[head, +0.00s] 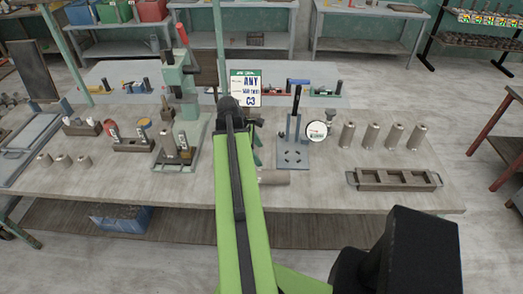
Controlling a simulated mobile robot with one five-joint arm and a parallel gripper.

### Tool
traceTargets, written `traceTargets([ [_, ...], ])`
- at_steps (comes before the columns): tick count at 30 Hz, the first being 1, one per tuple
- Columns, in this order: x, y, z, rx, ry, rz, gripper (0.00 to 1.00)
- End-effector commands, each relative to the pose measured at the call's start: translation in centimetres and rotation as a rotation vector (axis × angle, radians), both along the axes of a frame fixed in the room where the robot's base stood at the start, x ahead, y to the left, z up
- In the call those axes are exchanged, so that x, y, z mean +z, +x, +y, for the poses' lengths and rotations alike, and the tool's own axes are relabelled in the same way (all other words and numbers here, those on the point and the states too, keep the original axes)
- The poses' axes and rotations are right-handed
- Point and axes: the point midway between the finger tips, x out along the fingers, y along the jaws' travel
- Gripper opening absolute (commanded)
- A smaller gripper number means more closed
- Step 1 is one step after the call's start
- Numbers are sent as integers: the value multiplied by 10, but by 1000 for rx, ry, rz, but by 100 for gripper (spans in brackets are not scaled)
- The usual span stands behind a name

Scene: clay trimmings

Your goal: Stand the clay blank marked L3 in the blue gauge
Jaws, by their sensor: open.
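The blue gauge (291,152) stands on the bench right of my arm, with a blue-grey base, a dark upright post and a round white dial (317,131) at its right. Several grey-brown clay cylinders (371,136) stand upright in a row right of the dial. Another clay cylinder (273,177) lies on its side in front of the gauge, its left end hidden behind my arm. I cannot read L3 on any of them. My green arm reaches forward over the bench.
A brown tray (352,180) with open compartments lies at the front right. A green press (187,112) holding a cylinder stands to the left. Three short clay pieces (64,161) stand at the front left. A sign (246,88) reads ANY and C3. Bare bench lies between gauge and tray.

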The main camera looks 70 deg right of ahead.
Motion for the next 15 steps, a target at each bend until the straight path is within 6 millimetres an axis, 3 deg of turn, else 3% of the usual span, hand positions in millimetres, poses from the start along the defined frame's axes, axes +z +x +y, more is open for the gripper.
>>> traceTargets([
  [11,0,8,4,0,-2,-7,76],
  [14,-3,50,32,-11,-12,-52,76],
  [15,-4,78,53,-21,-15,-84,76],
])
